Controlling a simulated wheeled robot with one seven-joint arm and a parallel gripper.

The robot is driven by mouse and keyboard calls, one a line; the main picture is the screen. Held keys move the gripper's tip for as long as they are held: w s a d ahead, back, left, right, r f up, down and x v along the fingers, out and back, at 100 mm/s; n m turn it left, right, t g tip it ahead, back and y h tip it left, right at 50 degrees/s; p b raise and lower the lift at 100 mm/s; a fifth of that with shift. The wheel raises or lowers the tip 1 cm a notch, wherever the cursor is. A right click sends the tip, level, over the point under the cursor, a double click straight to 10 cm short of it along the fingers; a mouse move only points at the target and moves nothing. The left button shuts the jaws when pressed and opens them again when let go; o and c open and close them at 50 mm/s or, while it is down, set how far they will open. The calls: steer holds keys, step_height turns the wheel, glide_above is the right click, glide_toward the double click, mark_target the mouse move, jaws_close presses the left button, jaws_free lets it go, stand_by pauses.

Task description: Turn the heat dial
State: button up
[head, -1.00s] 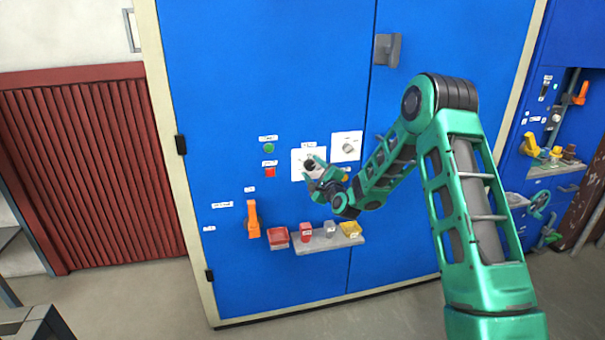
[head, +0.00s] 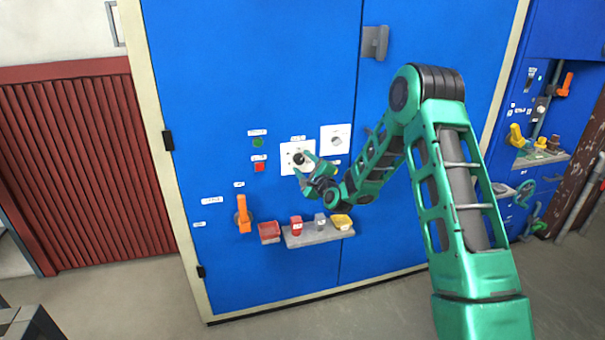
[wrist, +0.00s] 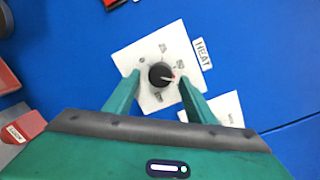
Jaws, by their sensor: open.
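The heat dial (wrist: 158,73) is a round black knob on a white square plate (wrist: 150,52), with a HEAT label (wrist: 202,53) beside it in the wrist view. Its pale pointer, with a touch of red, points to the right there. In the head view the dial (head: 299,159) is on the blue cabinet door. My gripper (wrist: 158,79) is open, its two green fingers on either side of the knob in the wrist view, with gaps visible. My gripper also shows in the head view (head: 303,164), just lower right of the dial. I cannot tell its exact depth.
A second white dial plate (head: 335,139) is up and right. A green button (head: 257,142), a red button (head: 259,167) and an orange handle (head: 243,215) are left. A grey shelf (head: 318,236) with small containers juts out below.

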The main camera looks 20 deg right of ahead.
steer(key=s+d, duration=0.1)
steer(key=s, duration=0.8)
steer(key=shift+s, duration=0.2)
steer(key=shift+r, duration=0.15)
